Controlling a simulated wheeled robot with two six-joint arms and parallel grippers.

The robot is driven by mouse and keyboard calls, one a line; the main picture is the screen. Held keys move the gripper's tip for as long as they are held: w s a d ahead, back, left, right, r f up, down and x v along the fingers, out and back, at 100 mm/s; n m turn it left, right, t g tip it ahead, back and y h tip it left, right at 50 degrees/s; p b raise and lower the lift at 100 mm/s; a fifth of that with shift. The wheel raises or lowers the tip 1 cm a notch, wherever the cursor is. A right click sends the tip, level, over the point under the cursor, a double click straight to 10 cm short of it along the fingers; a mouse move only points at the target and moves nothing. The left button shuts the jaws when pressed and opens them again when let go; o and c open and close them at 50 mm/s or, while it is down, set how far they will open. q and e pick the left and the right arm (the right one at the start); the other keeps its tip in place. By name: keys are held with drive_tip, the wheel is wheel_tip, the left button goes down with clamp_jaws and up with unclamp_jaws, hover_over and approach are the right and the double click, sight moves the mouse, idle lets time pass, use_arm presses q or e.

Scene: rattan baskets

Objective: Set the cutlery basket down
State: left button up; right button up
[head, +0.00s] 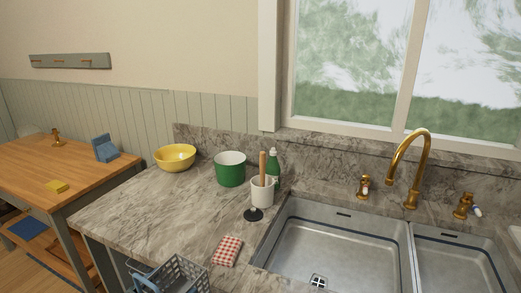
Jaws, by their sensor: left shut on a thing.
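The cutlery basket (184,271) is a grey lattice basket at the bottom edge of the head view, partly cut off by the frame. My left gripper (150,281), blue, is at its left side and shut on it. The basket overlaps the front edge of the marble counter (135,215) in the picture. I cannot tell whether its base touches the counter, because its lower part is out of frame. My right gripper is not in view.
A red checked cloth (228,250) lies just right of the basket. Behind it stand a white crock (262,193), a green pot (230,170), a green bottle (273,160) and a yellow bowl (175,157). The sink (335,245) is at right. The left counter is clear.

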use_arm(q)
drive_tip(key=shift+s+a+f+t, duration=0.1)
drive_tip(key=shift+s+t, duration=0.2)
drive_tip(key=shift+s, duration=0.05)
drive_tip(key=shift+f+n+y, duration=0.2)
drive_tip(key=shift+n+y, duration=0.2)
drive_tip(key=shift+w+d+f+y, duration=0.2)
drive_tip(key=shift+d+f+y, duration=0.05)
drive_tip(key=shift+d+y, duration=0.05)
drive_tip(key=shift+d+f+n+y, duration=0.2)
drive_tip(key=shift+n+y, duration=0.1)
drive_tip(key=shift+n, duration=0.1)
drive_tip(key=shift+s+f+t+y, duration=0.1)
drive_tip(key=shift+f+t+y, duration=0.05)
drive_tip(key=shift+t+y, duration=0.15)
drive_tip(key=s+n+y, duration=0.1)
drive_tip(key=s+f+n+t+y, duration=0.1)
drive_tip(key=shift+a+y, duration=0.2)
drive_tip(key=shift+y, duration=0.1)
drive_tip(key=n+y, duration=0.1)
drive_tip(key=s+y, duration=0.1)
drive_tip(key=shift+s+f+n+y, duration=0.3)
drive_tip(key=shift+f+n, duration=0.1)
drive_tip(key=shift+s+y, duration=0.2)
drive_tip(key=shift+y, duration=0.1)
drive_tip(key=shift+a, duration=0.1)
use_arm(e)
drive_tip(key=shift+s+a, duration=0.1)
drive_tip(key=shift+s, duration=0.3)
